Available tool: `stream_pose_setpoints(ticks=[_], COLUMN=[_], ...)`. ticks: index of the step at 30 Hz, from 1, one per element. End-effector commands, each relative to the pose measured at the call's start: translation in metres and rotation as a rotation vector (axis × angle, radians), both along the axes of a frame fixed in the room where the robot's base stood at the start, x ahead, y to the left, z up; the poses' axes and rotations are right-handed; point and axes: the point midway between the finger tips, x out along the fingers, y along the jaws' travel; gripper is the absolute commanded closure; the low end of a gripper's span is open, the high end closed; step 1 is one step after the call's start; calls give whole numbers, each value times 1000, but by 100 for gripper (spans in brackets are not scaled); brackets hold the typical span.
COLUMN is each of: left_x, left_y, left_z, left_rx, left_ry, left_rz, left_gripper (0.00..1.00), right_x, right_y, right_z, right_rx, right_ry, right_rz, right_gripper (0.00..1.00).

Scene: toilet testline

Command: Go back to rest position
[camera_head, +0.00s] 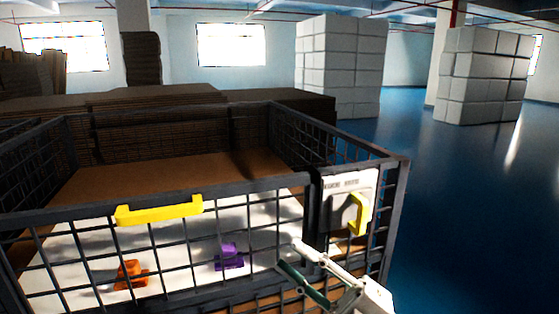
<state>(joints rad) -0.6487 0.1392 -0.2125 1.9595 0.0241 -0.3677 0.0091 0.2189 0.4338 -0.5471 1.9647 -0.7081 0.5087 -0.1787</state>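My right gripper (289,254) comes in from the bottom right, in front of the dark wire-mesh wall of a cage (196,200). Its two fingers are apart with nothing seen between them. My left gripper is not in the picture. A purple object (229,258) and an orange object (131,275) show through the mesh on a white surface (75,262), both left of my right gripper. The mesh bars partly cover both objects.
Brown stacked boards (180,140) lie behind. White block stacks (340,65) stand farther back. Blue floor (470,210) on the right is clear.

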Motion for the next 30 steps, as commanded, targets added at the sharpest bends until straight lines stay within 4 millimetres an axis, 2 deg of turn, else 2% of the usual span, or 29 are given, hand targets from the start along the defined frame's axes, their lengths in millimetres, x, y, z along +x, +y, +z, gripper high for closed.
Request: stream_pose_setpoints(ticks=[1, 4, 8, 9, 11, 12, 14, 15, 18, 21, 24, 27, 30], left_x=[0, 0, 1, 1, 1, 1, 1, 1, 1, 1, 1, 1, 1], left_y=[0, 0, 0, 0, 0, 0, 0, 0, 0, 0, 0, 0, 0], left_z=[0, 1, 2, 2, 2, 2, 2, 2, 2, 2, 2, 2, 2], left_rx=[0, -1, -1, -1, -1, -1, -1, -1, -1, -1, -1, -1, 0], left_ry=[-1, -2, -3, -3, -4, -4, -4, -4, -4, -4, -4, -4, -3], left_rz=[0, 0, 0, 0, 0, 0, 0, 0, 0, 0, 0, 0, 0], left_gripper=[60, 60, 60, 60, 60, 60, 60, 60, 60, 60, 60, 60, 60], right_x=[8, 22, 24, 20, 10, 1, -15, -28, -63, -99, -126, -142, -148], right_y=[-11, -36, -72, -82, -97, -106, -118, -126, -143, -156, -164, -167, -169], right_z=[-24, -75, -156, -181, -220, -244, -280, -304, -356, -395, -421, -435, -440], right_rx=[48, 129, 216, 237, 263, 280, 300, 313, 336, 350, 360, 365, 367], right_ry=[111, 329, 617, 702, 823, 899, 1014, 1087, 1255, 1390, 1485, 1539, 1558], right_rz=[-53, -166, -310, -351, -411, -448, -502, -538, -616, -680, -722, -745, -755], right_gripper=[71, 71, 71, 71, 71, 71, 71, 71, 71, 71, 71, 71, 71])
